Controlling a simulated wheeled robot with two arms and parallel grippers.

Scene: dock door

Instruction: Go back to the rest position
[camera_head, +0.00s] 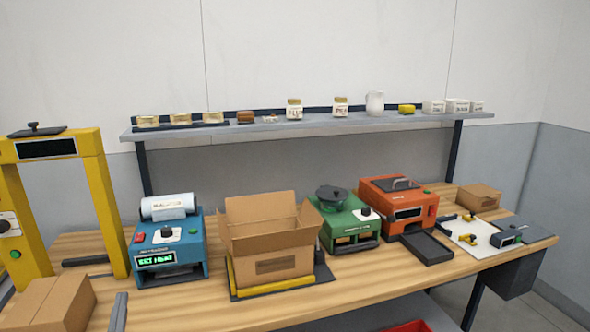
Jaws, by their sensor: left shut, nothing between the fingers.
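Only a narrow grey piece of my left gripper (118,312) seems to show, at the bottom edge left of centre. It is shut and empty, in front of the wooden bench top (190,312) and right of a closed cardboard box (52,303). The rest of it is out of the picture. My right gripper is not in view. An open cardboard box (272,267) stands upright on a yellow-edged dark base in the middle of the bench, apart from my left gripper.
A yellow frame (108,210) stands at left. Blue (170,245), green (347,228) and orange (398,208) machines line the bench. A white board (475,243) with yellow pieces lies at right. A shelf (300,128) with jars runs behind. The front bench strip is mostly clear.

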